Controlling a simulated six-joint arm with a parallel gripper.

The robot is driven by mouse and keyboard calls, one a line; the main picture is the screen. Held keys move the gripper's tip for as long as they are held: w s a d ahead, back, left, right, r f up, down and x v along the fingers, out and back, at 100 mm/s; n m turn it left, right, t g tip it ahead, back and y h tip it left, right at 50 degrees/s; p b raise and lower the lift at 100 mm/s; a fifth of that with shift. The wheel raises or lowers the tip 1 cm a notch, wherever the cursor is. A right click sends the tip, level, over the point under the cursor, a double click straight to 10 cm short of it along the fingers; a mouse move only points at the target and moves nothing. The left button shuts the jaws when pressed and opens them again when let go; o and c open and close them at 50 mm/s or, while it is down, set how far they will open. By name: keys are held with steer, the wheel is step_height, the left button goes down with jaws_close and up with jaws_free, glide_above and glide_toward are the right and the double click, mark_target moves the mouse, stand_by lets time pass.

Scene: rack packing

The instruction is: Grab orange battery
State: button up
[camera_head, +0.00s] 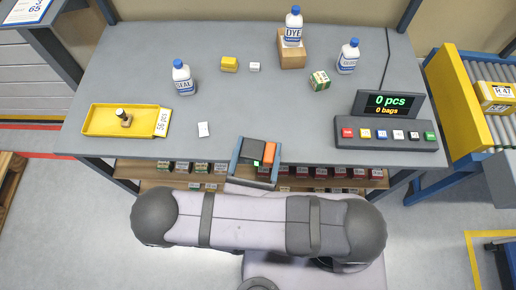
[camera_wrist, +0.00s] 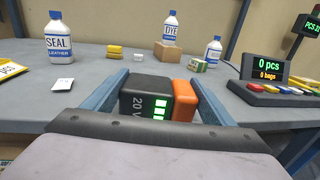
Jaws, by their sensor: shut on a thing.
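The orange battery (camera_wrist: 184,101) has an orange side part and a dark casing marked 20 V with lit green bars. It also shows in the head view (camera_head: 269,153), at the front edge of the table. My gripper (camera_wrist: 158,80) has its two blue-grey fingers on either side of the battery and is shut on it. In the head view, my gripper (camera_head: 257,158) points toward the table, with the battery between its fingers. The battery's underside and any gap to the table are hidden.
A yellow tray (camera_head: 95,132) with a small metal part lies left. A white card (camera_head: 203,129) lies nearby. SEAL (camera_head: 183,80) and DYE (camera_head: 293,30) bottles, small boxes and a counter display (camera_head: 388,105) stand around. The table middle is clear. A shelf with boxes is below.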

mark_target(258, 150)
step_height(258, 150, up, 8)
steer(key=p, duration=0.6)
steer(key=shift+r, duration=0.25)
